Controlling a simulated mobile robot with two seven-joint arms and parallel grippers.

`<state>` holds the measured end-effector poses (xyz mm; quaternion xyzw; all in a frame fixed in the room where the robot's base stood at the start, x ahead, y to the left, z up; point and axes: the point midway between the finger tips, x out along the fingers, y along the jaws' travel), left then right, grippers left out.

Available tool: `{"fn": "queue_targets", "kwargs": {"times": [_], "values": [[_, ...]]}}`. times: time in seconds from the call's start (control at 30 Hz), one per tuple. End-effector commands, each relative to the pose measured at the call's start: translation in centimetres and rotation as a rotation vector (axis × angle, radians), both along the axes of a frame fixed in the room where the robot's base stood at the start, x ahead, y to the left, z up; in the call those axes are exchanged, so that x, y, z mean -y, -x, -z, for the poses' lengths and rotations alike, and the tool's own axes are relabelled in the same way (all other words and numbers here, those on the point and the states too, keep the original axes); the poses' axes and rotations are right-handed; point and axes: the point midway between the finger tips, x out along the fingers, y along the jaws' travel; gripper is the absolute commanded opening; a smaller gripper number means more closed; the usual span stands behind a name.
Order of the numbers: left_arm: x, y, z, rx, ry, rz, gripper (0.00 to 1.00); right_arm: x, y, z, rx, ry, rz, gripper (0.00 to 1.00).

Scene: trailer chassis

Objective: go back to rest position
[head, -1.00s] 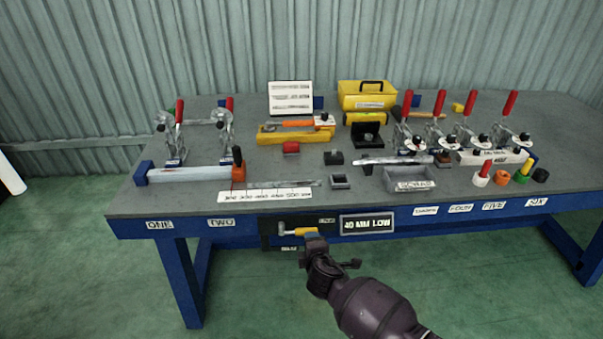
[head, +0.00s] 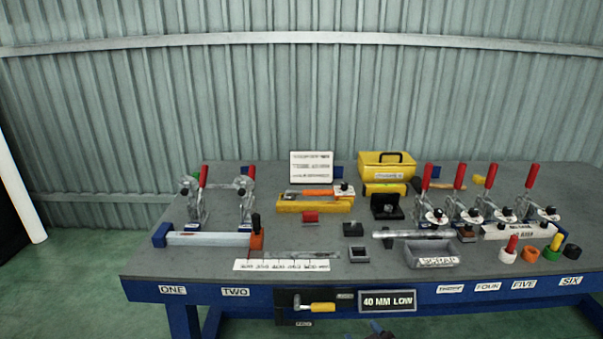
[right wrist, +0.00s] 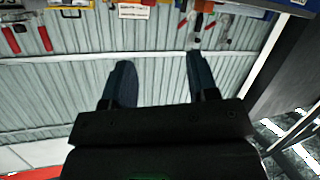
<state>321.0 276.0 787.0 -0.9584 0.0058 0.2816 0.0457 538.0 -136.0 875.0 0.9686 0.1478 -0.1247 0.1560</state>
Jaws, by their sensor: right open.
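My right gripper (right wrist: 158,78) shows in the right wrist view with its two dark fingers apart. Nothing is between them; ribbed wall shows through the gap. In the head view only a small dark piece of my right arm shows at the bottom edge, below the bench front. My left gripper is in neither view.
The blue-framed bench (head: 200,272) carries red-handled clamps, a yellow toolbox (head: 386,165), a grey scrap tray (head: 432,262) and several coloured caps at right. A ribbed wall (head: 300,90) stands behind. Green floor is open at left.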

Motion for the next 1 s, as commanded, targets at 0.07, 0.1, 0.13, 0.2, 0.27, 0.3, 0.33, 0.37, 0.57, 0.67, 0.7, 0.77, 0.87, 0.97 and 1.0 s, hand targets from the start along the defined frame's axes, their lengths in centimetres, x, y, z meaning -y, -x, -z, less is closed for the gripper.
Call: {"fn": "queue_targets", "kwargs": {"times": [0.07,0.1,0.13,0.2,0.27,0.3,0.33,0.37,0.57,0.67,0.7,0.77,0.87,0.97,1.0], "values": [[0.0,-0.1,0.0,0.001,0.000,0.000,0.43,2.6,2.6,0.7,-0.027,-0.065,0.059,0.54],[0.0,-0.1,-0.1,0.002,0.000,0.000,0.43,3.7,3.9,0.9,-0.039,-0.092,0.085,0.54],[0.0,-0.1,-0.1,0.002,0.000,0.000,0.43,4.6,4.8,1.2,-0.049,-0.109,0.106,0.54],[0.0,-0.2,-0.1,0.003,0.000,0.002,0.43,6.7,7.1,1.8,-0.071,-0.139,0.153,0.54],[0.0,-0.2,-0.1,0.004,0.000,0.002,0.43,8.4,9.2,2.5,-0.094,-0.155,0.193,0.54],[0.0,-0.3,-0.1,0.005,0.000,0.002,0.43,9.4,10.7,3.0,-0.112,-0.159,0.219,0.54],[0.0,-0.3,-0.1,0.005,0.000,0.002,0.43,10.2,11.8,3.5,-0.127,-0.160,0.237,0.54],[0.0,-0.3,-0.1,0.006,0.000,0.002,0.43,10.9,12.9,3.9,-0.142,-0.159,0.256,0.54],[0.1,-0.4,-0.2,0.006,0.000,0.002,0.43,13.8,19.1,7.3,-0.248,-0.138,0.335,0.54],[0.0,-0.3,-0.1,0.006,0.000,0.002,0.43,14.0,20.9,8.3,-0.280,-0.133,0.347,0.54],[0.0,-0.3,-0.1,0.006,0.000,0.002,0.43,14.1,21.2,8.5,-0.288,-0.132,0.349,0.54],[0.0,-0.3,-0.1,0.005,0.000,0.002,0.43,14.1,21.6,8.7,-0.294,-0.131,0.351,0.54],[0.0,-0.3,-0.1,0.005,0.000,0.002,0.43,14.1,21.7,8.7,-0.296,-0.130,0.352,0.54],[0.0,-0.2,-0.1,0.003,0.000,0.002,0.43,14.1,21.6,8.7,-0.295,-0.130,0.352,0.54],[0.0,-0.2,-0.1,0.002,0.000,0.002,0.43,14.1,21.6,8.7,-0.295,-0.130,0.351,0.54]]}}
